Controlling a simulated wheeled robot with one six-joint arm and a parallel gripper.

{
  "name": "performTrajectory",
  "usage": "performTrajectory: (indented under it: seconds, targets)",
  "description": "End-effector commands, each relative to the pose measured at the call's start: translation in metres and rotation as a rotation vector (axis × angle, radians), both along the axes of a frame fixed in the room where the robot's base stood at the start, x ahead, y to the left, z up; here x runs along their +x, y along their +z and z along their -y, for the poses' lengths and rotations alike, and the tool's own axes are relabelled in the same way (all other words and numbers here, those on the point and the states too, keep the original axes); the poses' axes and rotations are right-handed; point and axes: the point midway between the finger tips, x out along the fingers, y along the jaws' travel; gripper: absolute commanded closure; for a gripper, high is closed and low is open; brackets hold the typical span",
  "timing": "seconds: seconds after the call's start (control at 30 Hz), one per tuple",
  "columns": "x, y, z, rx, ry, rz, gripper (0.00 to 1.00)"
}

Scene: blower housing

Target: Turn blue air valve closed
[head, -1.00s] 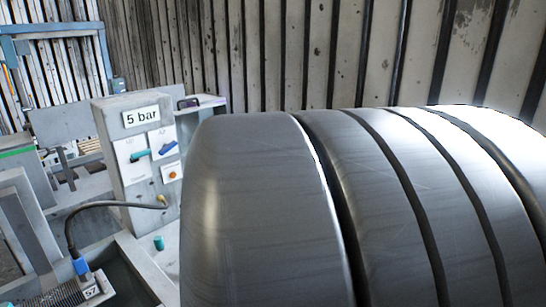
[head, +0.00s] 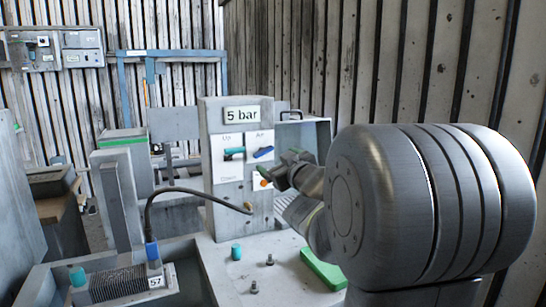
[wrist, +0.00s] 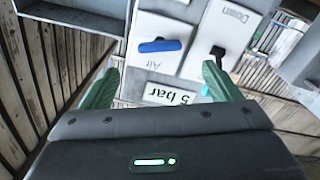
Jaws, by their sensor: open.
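The blue air valve handle (head: 263,152) sits on a white plate on the upright grey panel (head: 230,190), under the "5 bar" sign (head: 241,114). It lies crosswise, its right end slightly raised. In the wrist view, which is upside down, the blue handle (wrist: 160,46) lies nearly level beside the word "Air". My gripper (head: 280,168) is just right of and below the handle in the head view. In the wrist view my gripper (wrist: 162,72) has its green fingers spread, with the handle beyond and between them, apart from both. Nothing is held.
A teal handle (head: 234,152) is on the plate left of the blue one. An orange knob (head: 264,183) is below. A dark hose (head: 160,193) runs from the panel to a block marked 57. A green block (head: 323,268) and teal cap (head: 236,252) lie on the bench.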

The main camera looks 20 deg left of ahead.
Motion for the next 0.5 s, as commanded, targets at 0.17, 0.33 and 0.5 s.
performTrajectory:
  seconds: [0.17,0.33,0.5]
  targets:
    - [0.024,-0.001,-0.029,0.0,0.001,0.0,0.16]
    - [0.042,0.0,-0.05,0.001,0.0,-0.001,0.16]
    - [0.052,0.0,-0.061,0.0,-0.001,0.0,0.16]
